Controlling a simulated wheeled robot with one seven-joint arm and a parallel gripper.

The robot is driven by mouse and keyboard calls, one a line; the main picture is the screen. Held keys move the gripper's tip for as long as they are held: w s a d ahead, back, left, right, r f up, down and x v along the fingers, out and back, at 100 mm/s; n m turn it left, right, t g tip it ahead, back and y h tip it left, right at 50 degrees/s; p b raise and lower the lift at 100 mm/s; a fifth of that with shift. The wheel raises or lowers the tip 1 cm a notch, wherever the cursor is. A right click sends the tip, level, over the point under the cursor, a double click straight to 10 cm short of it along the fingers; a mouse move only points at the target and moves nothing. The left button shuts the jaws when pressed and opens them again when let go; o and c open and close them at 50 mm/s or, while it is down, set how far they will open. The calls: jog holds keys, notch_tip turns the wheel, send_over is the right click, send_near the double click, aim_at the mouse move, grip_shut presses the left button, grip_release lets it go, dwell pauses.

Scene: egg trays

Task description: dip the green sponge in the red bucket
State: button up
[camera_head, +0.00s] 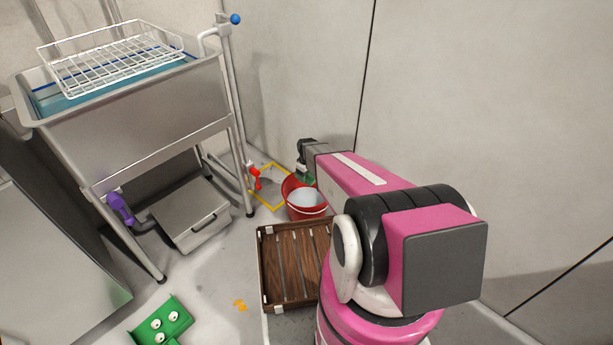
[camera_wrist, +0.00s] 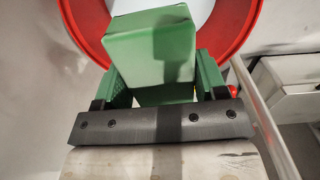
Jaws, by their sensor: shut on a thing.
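The red bucket (camera_head: 308,212) stands on the floor near the wall, with pale contents inside. Its red rim (camera_wrist: 88,32) and the pale inside show at the top of the wrist view. My gripper (camera_head: 305,172) is over the bucket in the head view. In the wrist view my gripper (camera_wrist: 160,82) is shut on the green sponge (camera_wrist: 150,48), which sits between its green finger pads. The sponge is in front of the bucket's opening there. I cannot tell whether its lower end touches the contents. In the head view the sponge is small and hard to separate from the fingers.
A slatted wooden crate (camera_head: 262,265) lies in front of the bucket. A metal sink (camera_head: 130,105) with a white wire rack (camera_head: 110,58) stands at left, above a grey box (camera_head: 190,215). A green tray (camera_head: 175,305) with eggs is at the bottom. A red-handled thing (camera_head: 254,175) is beside the bucket.

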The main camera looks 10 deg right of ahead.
jog(key=shift+f, duration=9.3)
jog(key=shift+s, duration=0.1)
